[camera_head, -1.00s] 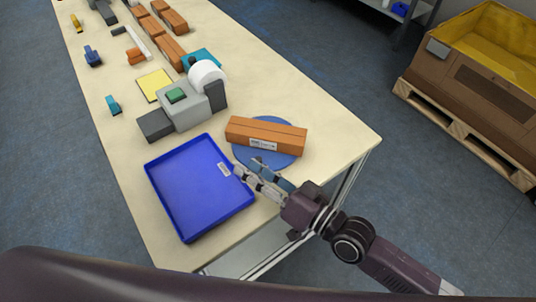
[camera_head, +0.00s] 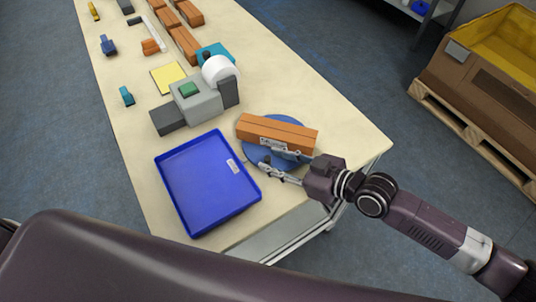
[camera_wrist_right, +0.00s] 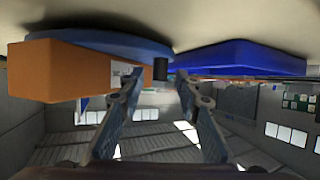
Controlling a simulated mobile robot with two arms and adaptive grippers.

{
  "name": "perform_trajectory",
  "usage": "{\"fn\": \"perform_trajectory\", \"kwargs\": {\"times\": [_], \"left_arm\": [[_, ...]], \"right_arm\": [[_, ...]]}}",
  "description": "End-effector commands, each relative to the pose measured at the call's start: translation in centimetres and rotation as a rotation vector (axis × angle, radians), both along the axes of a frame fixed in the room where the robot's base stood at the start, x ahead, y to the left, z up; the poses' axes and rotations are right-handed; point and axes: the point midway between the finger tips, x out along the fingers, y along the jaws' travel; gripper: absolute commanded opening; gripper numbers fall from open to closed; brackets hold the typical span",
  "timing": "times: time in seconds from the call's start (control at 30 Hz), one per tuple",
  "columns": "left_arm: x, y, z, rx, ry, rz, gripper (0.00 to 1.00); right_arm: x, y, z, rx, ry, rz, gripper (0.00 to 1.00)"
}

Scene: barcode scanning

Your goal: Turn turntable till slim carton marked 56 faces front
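The slim orange-brown carton (camera_head: 290,134) lies on the round blue turntable (camera_head: 252,154). A white label (camera_head: 273,144) is on its long side facing my right gripper; its print is too small to read. My right gripper (camera_head: 269,160) is open at the turntable's near edge, beside the carton. In the right wrist view, which is upside down, its fingers (camera_wrist_right: 160,76) stand apart with a short dark peg (camera_wrist_right: 163,73) between or just beyond the tips. The carton (camera_wrist_right: 60,72) and turntable (camera_wrist_right: 110,42) show on the left there. My left gripper is not in view.
A blue tray (camera_head: 160,190) lies left of the turntable, close to my right gripper. A grey device with a white roll (camera_head: 220,72) stands behind. Several orange-brown cartons (camera_head: 185,46) lie farther up the table (camera_head: 290,75). A pallet box (camera_head: 490,95) stands right.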

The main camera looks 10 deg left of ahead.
Motion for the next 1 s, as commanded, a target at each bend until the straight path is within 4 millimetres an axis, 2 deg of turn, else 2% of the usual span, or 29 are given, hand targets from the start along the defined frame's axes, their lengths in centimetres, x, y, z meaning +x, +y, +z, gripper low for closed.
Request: {"fn": "perform_trajectory", "kwargs": {"times": [0.2, 0.53, 0.57, 0.83, 1.0], "left_arm": [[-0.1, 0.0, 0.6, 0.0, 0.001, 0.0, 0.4], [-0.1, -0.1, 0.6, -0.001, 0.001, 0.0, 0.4], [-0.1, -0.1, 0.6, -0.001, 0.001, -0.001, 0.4], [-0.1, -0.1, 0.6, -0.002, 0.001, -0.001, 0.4], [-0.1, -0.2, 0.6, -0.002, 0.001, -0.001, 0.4]], "right_arm": [[0.8, 1.9, -0.8, 0.002, 0.001, -0.001, 0.31], [0.9, 2.2, -1.0, 0.001, 0.0, 0.0, 0.31], [0.9, 2.2, -1.0, 0.001, 0.0, 0.0, 0.3], [0.9, 2.2, -1.0, 0.001, 0.0, 0.0, 0.0], [0.9, 2.2, -1.0, 0.001, 0.0, 0.0, 0.0]]}}
